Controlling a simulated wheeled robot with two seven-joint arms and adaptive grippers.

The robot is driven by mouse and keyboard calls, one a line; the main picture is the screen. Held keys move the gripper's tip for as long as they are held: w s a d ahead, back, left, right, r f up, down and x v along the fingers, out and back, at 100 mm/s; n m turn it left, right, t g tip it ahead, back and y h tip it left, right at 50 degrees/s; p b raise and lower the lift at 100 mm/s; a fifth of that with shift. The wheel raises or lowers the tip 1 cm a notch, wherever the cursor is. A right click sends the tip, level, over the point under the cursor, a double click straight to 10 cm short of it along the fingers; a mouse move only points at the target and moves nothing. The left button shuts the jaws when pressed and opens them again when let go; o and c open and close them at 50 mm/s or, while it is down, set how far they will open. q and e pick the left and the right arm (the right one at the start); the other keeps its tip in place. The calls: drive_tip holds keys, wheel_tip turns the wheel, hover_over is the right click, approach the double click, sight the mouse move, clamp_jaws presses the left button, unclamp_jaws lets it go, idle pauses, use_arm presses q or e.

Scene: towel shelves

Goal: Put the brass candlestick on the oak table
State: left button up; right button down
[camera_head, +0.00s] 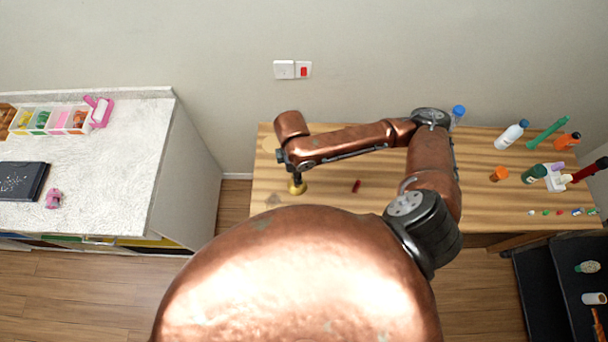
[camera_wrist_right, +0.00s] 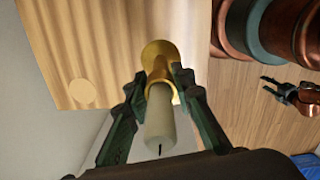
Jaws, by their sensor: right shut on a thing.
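The brass candlestick (camera_wrist_right: 158,54) holds a pale candle (camera_wrist_right: 160,122). My right gripper (camera_wrist_right: 160,80) is shut on the candlestick, with a finger on each side. The candlestick's round base points at the oak table (camera_wrist_right: 112,30); I cannot tell whether it touches. In the head view the brass base (camera_head: 297,187) shows under my right gripper (camera_head: 291,172), over the left part of the oak table (camera_head: 330,205). My left gripper (camera_wrist_right: 266,86) shows small at the right of the wrist view, over the floor, its fingers apart. The head view does not show it.
A small red item (camera_head: 356,186) lies right of the candlestick. Bottles (camera_head: 511,134) and other small things crowd the table's right end. A white-topped cabinet (camera_head: 120,165) stands at left, across a gap. My arm hides part of the table.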

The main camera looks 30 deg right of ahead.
drive_tip(key=s+n+p, duration=0.2)
drive_tip(key=s+n, duration=0.2)
drive_tip(key=w+d+f+p, duration=0.1)
drive_tip(key=w+d+f, duration=0.2)
drive_tip(key=w+f, duration=0.2)
drive_tip(key=w+d+f+n+p, duration=0.1)
drive_tip(key=w+d+f, duration=0.3)
drive_tip(key=f, duration=0.4)
drive_tip(key=shift+w+f, duration=0.3)
drive_tip(key=shift+w, duration=0.6)
drive_tip(key=c, duration=1.7)
unclamp_jaws()
drive_tip(key=shift+f, duration=0.1)
drive_tip(key=shift+o, duration=0.2)
wheel_tip(320, 180, up, 12)
